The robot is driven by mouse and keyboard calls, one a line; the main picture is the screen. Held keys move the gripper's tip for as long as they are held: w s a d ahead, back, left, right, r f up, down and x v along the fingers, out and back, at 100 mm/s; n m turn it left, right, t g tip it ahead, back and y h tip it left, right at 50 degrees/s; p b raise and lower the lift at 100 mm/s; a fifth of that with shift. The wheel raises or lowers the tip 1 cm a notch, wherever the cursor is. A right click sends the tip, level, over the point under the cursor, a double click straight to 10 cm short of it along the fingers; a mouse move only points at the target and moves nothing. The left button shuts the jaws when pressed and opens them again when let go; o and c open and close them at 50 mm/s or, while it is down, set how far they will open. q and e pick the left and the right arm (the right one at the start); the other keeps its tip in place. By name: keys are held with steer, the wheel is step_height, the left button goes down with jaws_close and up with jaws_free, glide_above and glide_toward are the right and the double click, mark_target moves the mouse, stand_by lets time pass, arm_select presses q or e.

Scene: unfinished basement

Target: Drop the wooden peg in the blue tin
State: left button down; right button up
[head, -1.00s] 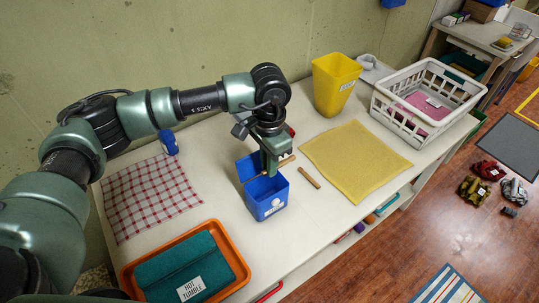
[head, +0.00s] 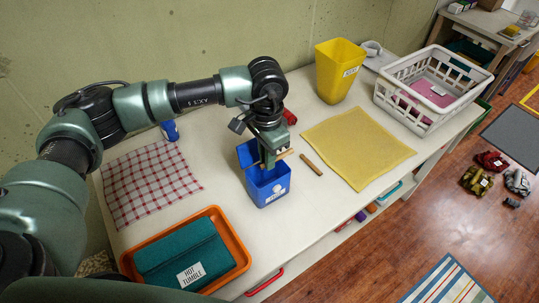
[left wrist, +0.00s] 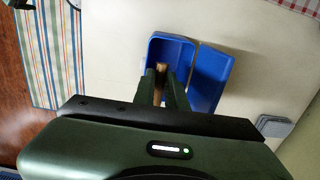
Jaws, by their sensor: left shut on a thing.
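The blue tin (head: 273,190) stands upright on the white table with its lid (head: 247,154) open at the back. It also shows in the left wrist view (left wrist: 157,45), with the lid (left wrist: 211,75) to its right. My left gripper (head: 270,163) is directly over the tin's mouth, shut on a wooden peg (head: 284,154). In the left wrist view the peg (left wrist: 159,82) sits between the fingers, over the tin. The tin's inside is mostly hidden by my gripper. My right gripper is not in view.
A checked cloth (head: 148,185) and an orange tray (head: 240,257) lie left. A yellow bin (head: 338,75) and white basket (head: 428,90) stand at the back right.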

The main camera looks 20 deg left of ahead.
mark_target(261, 166)
arm_select(q)
steer(key=shift+s+a+f+b, duration=0.3)
steer(key=shift+s+f+b, duration=0.1)
steer(key=shift+f+b, duration=0.2)
steer(key=shift+s+a+f+b, duration=0.35)
steer(key=shift+f+b, duration=0.1)
steer(key=shift+f, duration=0.1)
steer(key=c, duration=1.4)
jaws_free()
steer(key=shift+o, duration=0.2)
steer(key=shift+r, duration=0.1)
step_height(261, 166, up, 7)
steer(key=shift+f+b, duration=0.1)
steer(key=shift+b, duration=1)
steer(key=shift+r, duration=0.45)
steer(key=shift+s+d+f, duration=0.1)
